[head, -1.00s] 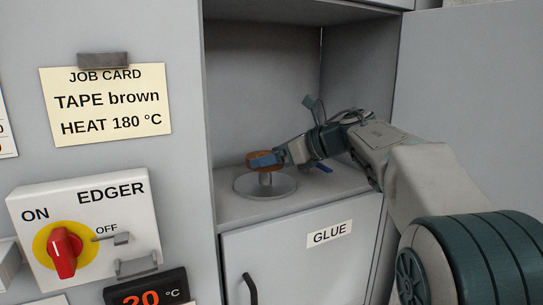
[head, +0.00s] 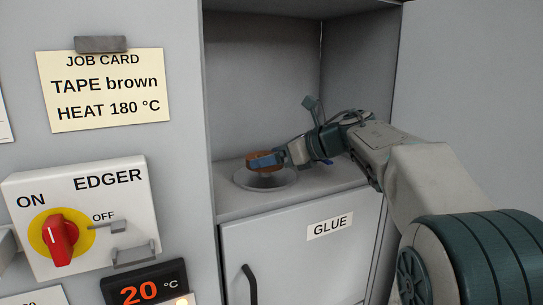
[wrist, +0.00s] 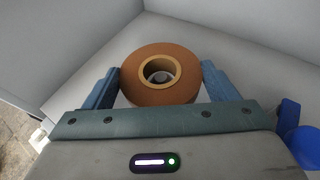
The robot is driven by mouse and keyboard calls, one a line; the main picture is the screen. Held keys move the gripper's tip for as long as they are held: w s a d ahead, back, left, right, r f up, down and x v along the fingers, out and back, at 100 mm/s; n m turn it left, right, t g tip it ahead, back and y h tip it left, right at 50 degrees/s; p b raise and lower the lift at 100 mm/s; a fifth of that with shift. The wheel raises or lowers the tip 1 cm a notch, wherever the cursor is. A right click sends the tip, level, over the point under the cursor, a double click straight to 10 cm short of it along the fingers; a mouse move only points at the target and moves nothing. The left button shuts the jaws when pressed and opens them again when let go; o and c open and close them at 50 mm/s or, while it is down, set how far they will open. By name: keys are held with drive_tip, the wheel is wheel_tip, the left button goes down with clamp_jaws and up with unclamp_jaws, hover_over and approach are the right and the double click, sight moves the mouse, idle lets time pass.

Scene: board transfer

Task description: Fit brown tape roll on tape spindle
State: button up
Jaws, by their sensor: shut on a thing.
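The brown tape roll (head: 252,156) is held flat over the tape spindle, a grey round plate (head: 286,182) with a post, inside the open cabinet bay. My gripper (head: 266,160) is shut on the roll, a finger on each side; in the wrist view my gripper (wrist: 160,75) grips the brown roll (wrist: 160,97) by its outer edge. A grey rounded post top (wrist: 161,77) shows inside the roll's tan core. The roll sits low, close above the plate. Whether it rests on the spindle is hidden by the roll and finger.
The bay has a back wall, side walls and a shelf floor (head: 232,210). A door marked GLUE (head: 300,260) is below. Left are the job card (head: 105,90), reading TAPE brown, HEAT 180 °C, the EDGER switch (head: 60,240) and a display (head: 145,287) reading 20 °C.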

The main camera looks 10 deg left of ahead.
drive_tip(key=shift+f+b, duration=0.75)
drive_tip(key=shift+f, duration=0.25)
drive_tip(key=o, duration=1)
drive_tip(key=shift+d, duration=0.1)
drive_tip(key=b+v, duration=0.1)
drive_tip(key=v, duration=1.2)
drive_tip(key=shift+s+d+r, duration=0.2)
drive_tip(key=shift+d, duration=0.1)
